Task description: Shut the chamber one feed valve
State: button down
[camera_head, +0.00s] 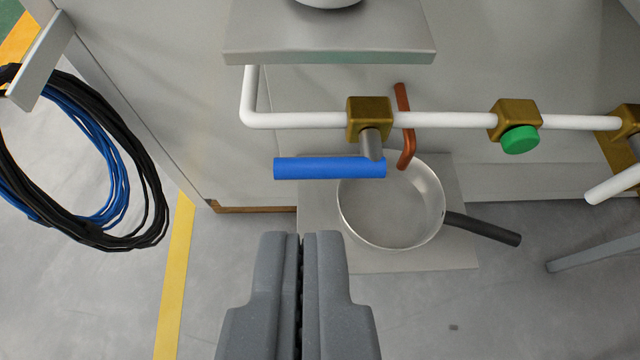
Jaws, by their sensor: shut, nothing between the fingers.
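A valve with a brass body (369,106) sits on a white pipe (440,120). Its blue lever handle (325,168) points left, roughly parallel to the pipe, from a grey stem (371,144). A second brass fitting (508,114) with a green round knob (520,139) is further right on the same pipe. No label shows which valve is chamber one feed. My gripper (301,236) is shut and empty, below the blue handle in the picture and apart from it.
A steel pan (390,232) with a black handle (482,228) stands on a grey plate below the valve. A copper pipe (404,125) passes behind the white pipe. A grey shelf (330,38) juts out above. Black and blue cables (150,205) hang at left.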

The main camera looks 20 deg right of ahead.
jog(key=shift+w, duration=0.1)
jog(key=b, duration=0.3)
send_over(305, 173)
jog(key=s, duration=0.2)
notch_tip(305, 173, down, 6)
jog(key=shift+w+a+f, duration=0.1)
jog(key=shift+f, duration=0.5)
jog(key=shift+w+a+f, duration=0.1)
jog(key=shift+f, duration=0.45)
jog(key=shift+w+f+b, duration=0.1)
jog(key=shift+f+b, duration=0.25)
jog(key=shift+f, duration=0.25)
